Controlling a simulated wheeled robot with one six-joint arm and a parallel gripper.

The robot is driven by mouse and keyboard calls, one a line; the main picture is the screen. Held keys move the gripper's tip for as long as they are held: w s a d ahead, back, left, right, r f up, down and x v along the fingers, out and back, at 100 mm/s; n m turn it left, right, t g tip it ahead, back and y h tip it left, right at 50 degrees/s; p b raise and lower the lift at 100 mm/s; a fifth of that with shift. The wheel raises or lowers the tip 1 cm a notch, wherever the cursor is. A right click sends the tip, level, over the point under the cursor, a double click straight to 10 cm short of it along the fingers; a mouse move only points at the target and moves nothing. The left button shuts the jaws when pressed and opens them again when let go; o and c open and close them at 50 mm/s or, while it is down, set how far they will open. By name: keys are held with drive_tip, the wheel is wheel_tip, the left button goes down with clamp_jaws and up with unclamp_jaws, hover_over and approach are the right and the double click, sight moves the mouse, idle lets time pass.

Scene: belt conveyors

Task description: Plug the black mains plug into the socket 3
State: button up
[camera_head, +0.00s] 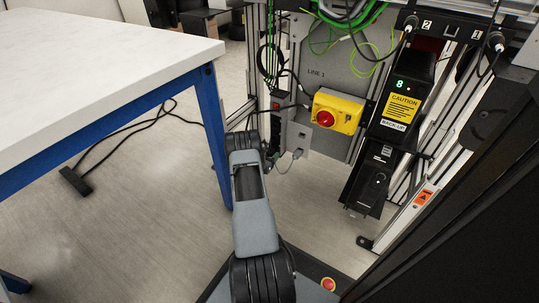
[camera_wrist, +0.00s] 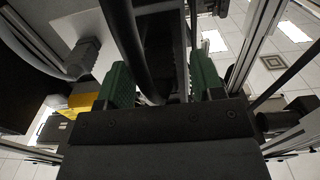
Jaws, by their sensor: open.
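My gripper (camera_wrist: 163,84) is open in the wrist view, its two green fingers apart. A black cable (camera_wrist: 138,55) runs down between the fingers, in front of a dark upright body; I cannot tell whether this body is the plug or part of the strip. In the head view my arm reaches toward a narrow upright socket strip (camera_head: 276,122) with a red switch, on the frame left of the yellow switch box. I cannot make out the black mains plug clearly, nor the number 3 at any socket.
A black unit with a caution label (camera_head: 403,100) is further right. A white table (camera_head: 110,60) stands left. A black power strip (camera_head: 75,181) lies on the floor.

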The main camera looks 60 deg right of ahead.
drive_tip(key=a+p, duration=0.5)
drive_tip(key=a, duration=0.8)
drive_tip(key=shift+a, duration=0.35)
